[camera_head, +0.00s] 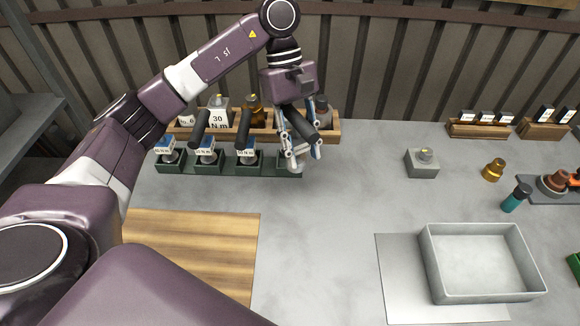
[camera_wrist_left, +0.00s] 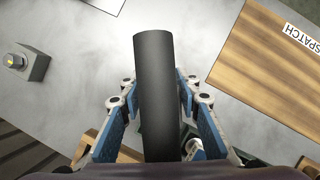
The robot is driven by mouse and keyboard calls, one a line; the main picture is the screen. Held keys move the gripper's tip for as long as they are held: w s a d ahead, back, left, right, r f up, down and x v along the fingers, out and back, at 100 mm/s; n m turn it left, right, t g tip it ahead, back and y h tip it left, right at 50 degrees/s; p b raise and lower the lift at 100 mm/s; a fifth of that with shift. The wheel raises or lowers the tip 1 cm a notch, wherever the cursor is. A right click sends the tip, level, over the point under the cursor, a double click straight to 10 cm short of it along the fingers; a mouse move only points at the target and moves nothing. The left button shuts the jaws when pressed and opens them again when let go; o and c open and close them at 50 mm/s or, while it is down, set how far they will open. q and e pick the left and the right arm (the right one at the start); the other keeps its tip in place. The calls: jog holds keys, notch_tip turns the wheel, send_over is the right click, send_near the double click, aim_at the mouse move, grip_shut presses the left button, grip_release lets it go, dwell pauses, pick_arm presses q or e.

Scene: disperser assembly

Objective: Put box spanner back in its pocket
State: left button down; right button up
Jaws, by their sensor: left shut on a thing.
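My left gripper (camera_head: 301,150) is above the right end of the green pocket rack (camera_head: 229,166), at its rightmost pocket. It is shut on the box spanner (camera_head: 300,125), whose thick black handle sticks up between the fingers. In the left wrist view the black handle (camera_wrist_left: 154,75) stands between the blue finger pads of the gripper (camera_wrist_left: 158,100). The fingers hide the spanner's lower end, so I cannot tell how deep it is in the pocket. My right gripper is not in view.
Other black-handled tools (camera_head: 200,128) with labels stand in the rack's left pockets. A wooden rack (camera_head: 330,130) with bottles is close behind. A wooden board (camera_head: 215,250) lies in front. A grey block (camera_head: 422,165) and a grey tray (camera_head: 480,295) are right; the middle table is clear.

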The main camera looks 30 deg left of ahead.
pick_arm(q)
jog(key=w+a+r+n+t, duration=0.4)
jog(key=w+a+r+n, duration=0.1)
jog(key=w+r+n, duration=0.5)
jog(key=shift+n+t, duration=0.3)
jog(key=shift+n, duration=0.5)
jog(key=f+p, duration=0.1)
jog(key=f, duration=0.5)
jog(key=f+p, duration=0.1)
jog(key=f, duration=0.5)
jog(key=s+f+p, duration=0.1)
jog(key=f, duration=0.6)
jog(key=shift+f, duration=0.25)
jog(key=shift+f, duration=0.1)
jog(key=c, duration=1.4)
grip_release()
jog(key=shift+s, duration=0.1)
jog(key=shift+c, duration=0.2)
